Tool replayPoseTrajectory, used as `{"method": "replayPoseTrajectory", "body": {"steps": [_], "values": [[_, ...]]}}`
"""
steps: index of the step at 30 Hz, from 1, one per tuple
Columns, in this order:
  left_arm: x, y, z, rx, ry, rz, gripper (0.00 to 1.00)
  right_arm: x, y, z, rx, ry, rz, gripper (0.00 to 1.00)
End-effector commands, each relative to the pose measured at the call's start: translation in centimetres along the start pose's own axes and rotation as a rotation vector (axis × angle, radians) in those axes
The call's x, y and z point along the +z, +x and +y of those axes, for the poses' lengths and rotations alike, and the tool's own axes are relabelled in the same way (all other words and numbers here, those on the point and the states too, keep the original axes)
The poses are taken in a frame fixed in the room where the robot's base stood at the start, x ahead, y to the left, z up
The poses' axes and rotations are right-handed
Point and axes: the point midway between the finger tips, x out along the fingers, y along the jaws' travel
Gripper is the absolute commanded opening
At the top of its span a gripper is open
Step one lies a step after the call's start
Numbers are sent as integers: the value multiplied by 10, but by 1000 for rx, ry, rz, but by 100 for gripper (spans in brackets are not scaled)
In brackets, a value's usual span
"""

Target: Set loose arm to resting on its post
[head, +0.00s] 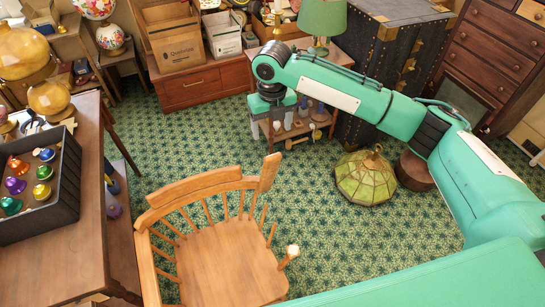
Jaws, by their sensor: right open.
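A wooden chair (225,265) stands on the green carpet at the lower middle. Its loose arm (269,172) appears to be the flat piece at the right end of the curved back rail, sticking up and away from the seat. A short post (290,252) with a pale, bare top rises at the seat's right front; the arm is apart from it. The chair's other arm (147,268) runs along the left side. My right gripper (272,130) is open and empty, pointing down beyond the chair, apart from the loose arm. My left gripper is out of view.
A table (85,225) with a dark crate (68,195) of colored bells stands close on the left. A green glass lampshade (365,178) lies on the carpet at right. Small shelves, a cabinet and a dark trunk (405,45) stand behind. Carpet (340,245) right of the chair is clear.

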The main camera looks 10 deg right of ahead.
Motion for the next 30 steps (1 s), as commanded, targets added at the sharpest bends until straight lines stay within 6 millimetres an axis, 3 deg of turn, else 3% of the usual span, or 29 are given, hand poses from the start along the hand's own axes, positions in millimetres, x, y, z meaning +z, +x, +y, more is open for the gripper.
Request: {"method": "replayPoseTrajectory", "body": {"steps": [7,21,30], "values": [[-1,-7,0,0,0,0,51,0,13,-2,-7,-18,8,73],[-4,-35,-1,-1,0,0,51,-1,107,-2,-6,-17,7,73],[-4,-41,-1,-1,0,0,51,0,134,-2,-5,-17,4,73]]}}
